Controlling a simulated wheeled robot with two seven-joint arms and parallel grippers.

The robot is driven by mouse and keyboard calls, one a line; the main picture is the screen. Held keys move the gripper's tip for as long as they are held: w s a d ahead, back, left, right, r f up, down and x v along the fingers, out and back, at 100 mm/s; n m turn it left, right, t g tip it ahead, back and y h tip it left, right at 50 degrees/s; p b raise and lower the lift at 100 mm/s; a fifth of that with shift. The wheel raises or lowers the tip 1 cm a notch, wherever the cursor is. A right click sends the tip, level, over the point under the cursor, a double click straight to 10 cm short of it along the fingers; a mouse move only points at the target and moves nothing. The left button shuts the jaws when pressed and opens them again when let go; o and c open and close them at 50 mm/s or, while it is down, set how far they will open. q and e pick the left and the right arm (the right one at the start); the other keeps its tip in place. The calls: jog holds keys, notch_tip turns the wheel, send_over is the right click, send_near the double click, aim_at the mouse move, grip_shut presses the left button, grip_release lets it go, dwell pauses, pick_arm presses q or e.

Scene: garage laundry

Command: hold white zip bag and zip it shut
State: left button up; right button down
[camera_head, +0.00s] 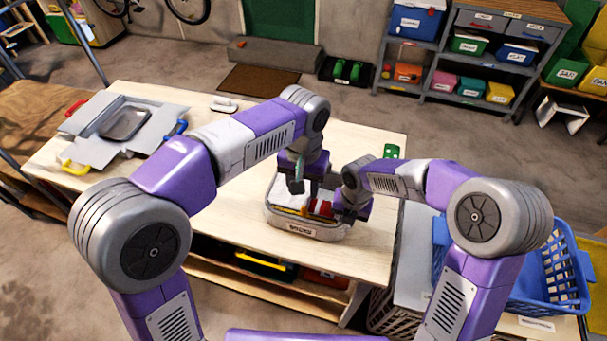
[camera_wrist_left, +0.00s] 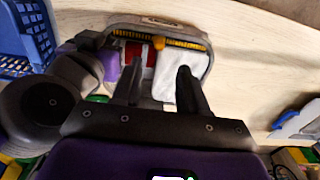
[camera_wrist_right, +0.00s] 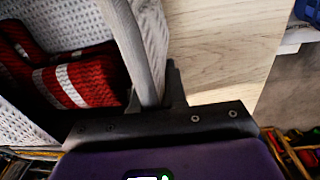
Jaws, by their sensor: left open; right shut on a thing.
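The white zip bag (camera_wrist_right: 150,28) has a mesh wall and holds red socks with white stripes (camera_wrist_right: 88,80). A yellow strip (camera_wrist_left: 190,44) with an orange piece (camera_wrist_left: 159,42) runs along one edge. My right gripper (camera_wrist_right: 156,80) is shut on the bag's side wall. My left gripper (camera_wrist_left: 158,82) is open above the bag, its fingers apart and empty. The head view partly hides the bag behind my arms.
The wooden table (camera_head: 225,190) has free room left of the tub. A blue basket (camera_head: 548,275) stands at the right, and a green object (camera_head: 390,151) lies at the back right table edge.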

aim_at(304, 207)
pick_arm(q)
notch_tip(304, 207, up, 4)
jog(key=shift+f, duration=0.1)
jog(key=shift+c, duration=0.4)
notch_tip(304, 207, down, 12)
jog(key=m, duration=1.8)
